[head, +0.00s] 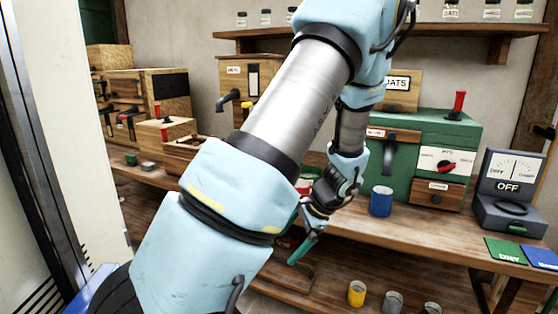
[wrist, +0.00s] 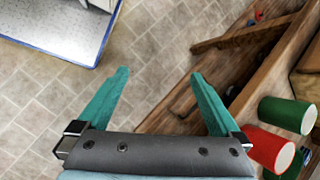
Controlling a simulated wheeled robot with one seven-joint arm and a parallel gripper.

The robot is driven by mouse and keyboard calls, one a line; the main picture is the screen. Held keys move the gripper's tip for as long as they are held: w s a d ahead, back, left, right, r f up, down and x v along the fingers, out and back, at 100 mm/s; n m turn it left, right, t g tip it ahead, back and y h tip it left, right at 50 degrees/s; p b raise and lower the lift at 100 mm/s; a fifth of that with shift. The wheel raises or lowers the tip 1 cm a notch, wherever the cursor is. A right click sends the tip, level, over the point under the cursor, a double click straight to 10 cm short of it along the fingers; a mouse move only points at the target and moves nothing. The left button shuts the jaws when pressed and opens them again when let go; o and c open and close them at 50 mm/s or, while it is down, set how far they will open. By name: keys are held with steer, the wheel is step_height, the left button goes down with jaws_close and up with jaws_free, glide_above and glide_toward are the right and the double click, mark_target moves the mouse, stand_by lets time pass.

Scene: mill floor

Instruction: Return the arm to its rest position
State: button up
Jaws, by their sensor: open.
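My arm crosses the middle of the head view, bent, with its forearm hanging down in front of the wooden bench (head: 420,240). My gripper (head: 298,256) points downward near the bench's front edge; one teal finger shows clearly there. In the wrist view my gripper (wrist: 160,74) has its two teal fingers spread wide apart with nothing between them. Below them are grey floor tiles and the wooden side of the bench. My arm hides part of the bench and whatever stands behind it.
A blue cup (head: 381,201) stands on the bench right of my gripper. In the wrist view, a green cup (wrist: 280,114) and a red cup (wrist: 266,148) are close beside the right finger. A green machine (head: 432,135) and a dial box (head: 510,190) stand farther right. Tiled floor (wrist: 150,35) is clear.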

steer(key=s+a+r+n+h, duration=0.6)
steer(key=s+a+r+n, duration=0.3)
steer(key=n, duration=0.3)
steer(key=shift+a+r+n, duration=0.25)
steer(key=shift+r+n, duration=0.15)
steer(key=shift+r, duration=0.1)
